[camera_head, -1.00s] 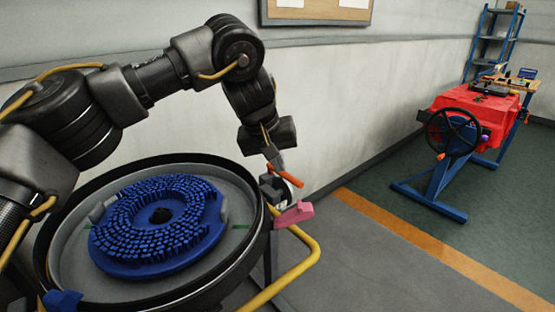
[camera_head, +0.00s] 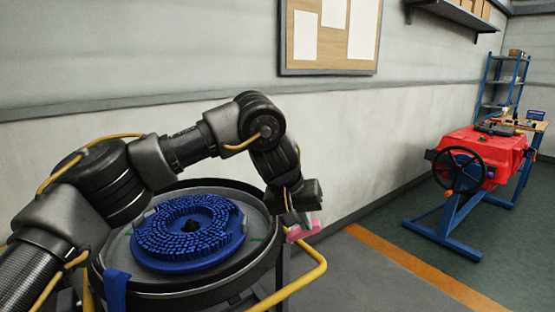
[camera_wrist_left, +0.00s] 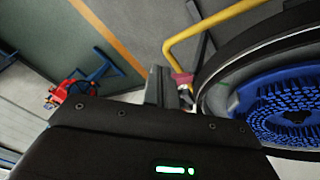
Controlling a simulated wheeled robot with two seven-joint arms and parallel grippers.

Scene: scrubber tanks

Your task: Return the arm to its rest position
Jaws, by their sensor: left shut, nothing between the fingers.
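My left arm comes in from the left in the head view and arches over a round tank. My left gripper (camera_head: 292,212) points down at the tank's right rim, beside a pink part (camera_head: 302,231). Its fingers are shut with nothing between them, though they are hard to make out here. The wrist view shows a dark grey finger (camera_wrist_left: 155,88) of it, with the pink part (camera_wrist_left: 182,77) just beyond; I cannot tell whether they touch. My right gripper is in neither view.
The tank (camera_head: 265,258) holds a blue bristled disc brush (camera_head: 160,255). A yellow bent tube (camera_head: 312,280) runs along its right side. A red machine on a blue stand (camera_head: 487,150) is at the right, before blue shelves (camera_head: 500,85). The floor between is clear. A wall stands behind.

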